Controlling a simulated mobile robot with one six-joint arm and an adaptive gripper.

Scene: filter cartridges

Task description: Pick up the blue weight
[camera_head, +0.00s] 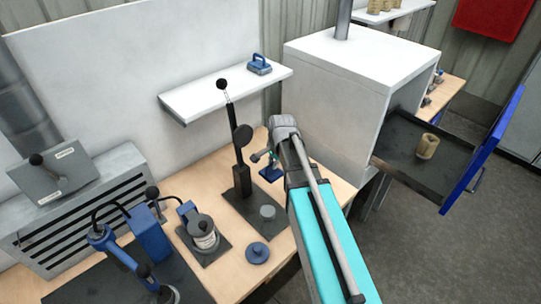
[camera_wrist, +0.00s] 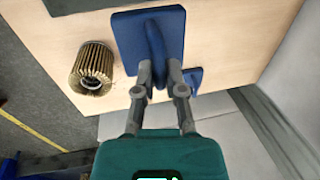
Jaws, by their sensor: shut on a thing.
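The blue weight (camera_wrist: 130,35) is a flat blue block with a raised rounded handle in the wrist view. My gripper (camera_wrist: 160,68) is shut on the near end of its handle, with a finger at each side. In the head view, the weight (camera_head: 270,174) shows as a small blue patch below my gripper (camera_head: 262,160), partly hidden by my arm. I cannot tell whether the weight touches the wooden bench. A small blue piece (camera_wrist: 194,78) shows beside the right finger; I cannot tell whether it belongs to the weight.
A pleated filter cartridge (camera_wrist: 92,68) stands left of the weight near the bench edge. A black lever press (camera_head: 241,178) stands close by. Another blue handled block (camera_head: 259,64) sits on the white shelf (camera_head: 220,92). An open drawer (camera_head: 395,142) holds a cartridge (camera_head: 428,146).

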